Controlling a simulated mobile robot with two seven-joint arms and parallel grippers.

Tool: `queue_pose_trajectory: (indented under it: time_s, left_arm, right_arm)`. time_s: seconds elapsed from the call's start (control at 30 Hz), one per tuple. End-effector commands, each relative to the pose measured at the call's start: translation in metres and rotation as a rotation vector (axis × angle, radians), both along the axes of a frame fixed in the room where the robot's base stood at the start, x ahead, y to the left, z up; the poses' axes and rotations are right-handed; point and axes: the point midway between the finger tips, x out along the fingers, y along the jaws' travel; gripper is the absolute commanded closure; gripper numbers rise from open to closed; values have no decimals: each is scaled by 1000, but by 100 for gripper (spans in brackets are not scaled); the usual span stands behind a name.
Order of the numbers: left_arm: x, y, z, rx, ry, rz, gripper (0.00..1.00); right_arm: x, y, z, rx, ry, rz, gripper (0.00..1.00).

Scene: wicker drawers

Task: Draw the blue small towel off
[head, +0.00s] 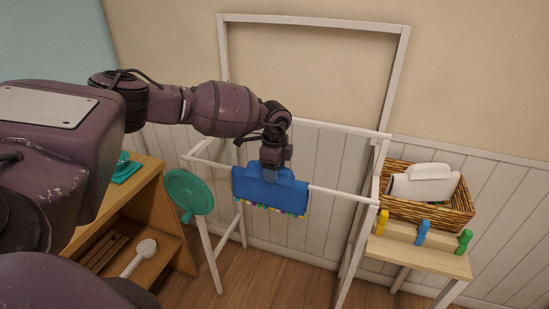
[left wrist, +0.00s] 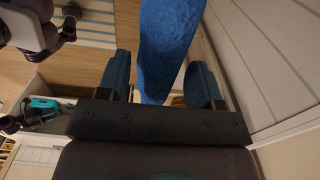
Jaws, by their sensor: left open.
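The blue small towel (head: 272,193) hangs folded over the front rail of the white rack, with a multicoloured fringe along its lower edge. My left gripper (head: 271,172) is over the towel's top from above. In the left wrist view the towel (left wrist: 168,45) hangs between the two spread fingers of the left gripper (left wrist: 158,80). The towel's back side is hidden in the head view. My right gripper does not show.
The white rack's rail (head: 342,194) runs right of the towel. A teal round item (head: 188,190) is just left of it. At right stand a wicker basket (head: 433,216) with a white towel (head: 424,184) and several coloured pegs. A wooden shelf (head: 165,212) stands left.

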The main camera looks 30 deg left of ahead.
Motion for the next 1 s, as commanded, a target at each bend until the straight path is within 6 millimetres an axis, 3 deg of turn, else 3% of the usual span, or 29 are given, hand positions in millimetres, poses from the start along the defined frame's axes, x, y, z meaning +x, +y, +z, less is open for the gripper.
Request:
queue_pose_trajectory:
  time_s: [0.17, 0.47, 0.83, 1.0]
  left_arm:
    - [0, 0, -10, 1, 1, -1, 40]
    - [0, 0, -12, 0, 0, -1, 40]
    - [0, 0, -11, 0, 0, 0, 96]
    - [0, 0, -7, -1, -1, 0, 97]
  right_arm:
    - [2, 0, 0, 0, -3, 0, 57]
    - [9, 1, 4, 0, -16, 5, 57]
    - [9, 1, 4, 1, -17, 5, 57]
    - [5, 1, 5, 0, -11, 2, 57]
